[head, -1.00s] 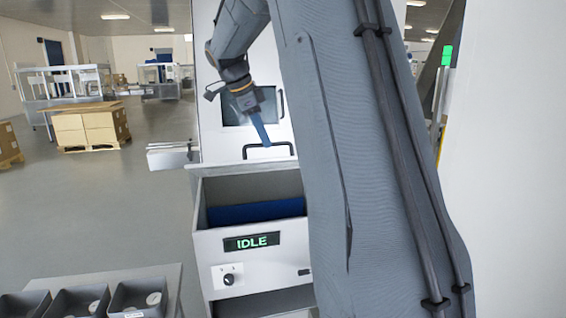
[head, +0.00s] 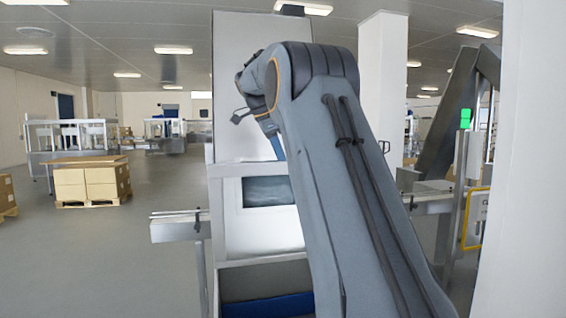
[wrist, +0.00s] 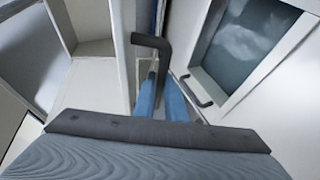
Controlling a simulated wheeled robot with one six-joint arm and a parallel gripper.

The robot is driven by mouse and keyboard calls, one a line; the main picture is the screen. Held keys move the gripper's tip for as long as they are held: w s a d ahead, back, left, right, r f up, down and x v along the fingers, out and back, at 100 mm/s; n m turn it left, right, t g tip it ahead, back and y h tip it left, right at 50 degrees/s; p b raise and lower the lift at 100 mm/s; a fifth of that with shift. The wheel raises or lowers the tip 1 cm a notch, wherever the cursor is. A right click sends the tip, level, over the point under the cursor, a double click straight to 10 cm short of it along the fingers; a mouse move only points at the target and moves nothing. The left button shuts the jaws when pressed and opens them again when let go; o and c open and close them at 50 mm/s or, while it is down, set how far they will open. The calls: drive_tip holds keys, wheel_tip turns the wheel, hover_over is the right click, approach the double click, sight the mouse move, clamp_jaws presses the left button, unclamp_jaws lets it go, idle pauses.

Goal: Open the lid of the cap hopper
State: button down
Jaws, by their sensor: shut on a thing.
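The cap hopper (head: 230,248) is a tall white cabinet behind my arm in the head view. It has an open compartment with a blue inside (head: 265,307) low in the picture. In the wrist view, my gripper (wrist: 160,90) has its blue fingers closed around one leg of a dark bent handle (wrist: 152,43). In the head view only a blue sliver of my gripper (head: 278,148) shows past my arm, and the held handle is hidden. How far the lid is raised is hard to tell.
A window panel (wrist: 240,45) with its own small dark handle (wrist: 197,92) is close on the right in the wrist view. A metal conveyor (head: 178,226) stands left of the hopper. Boxes on a pallet (head: 92,182) are far left. The floor between is clear.

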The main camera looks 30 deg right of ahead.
drive_tip(key=shift+w+d+f+p, duration=0.1)
drive_tip(key=shift+w+d+p, duration=0.15)
drive_tip(key=shift+w, duration=0.9)
drive_tip(key=shift+w+d+p, duration=0.25)
drive_tip(key=shift+w, duration=0.85)
drive_tip(key=c, duration=1.8)
unclamp_jaws()
drive_tip(key=shift+w, duration=0.1)
drive_tip(key=v, duration=0.8)
drive_tip(key=shift+d, duration=0.2)
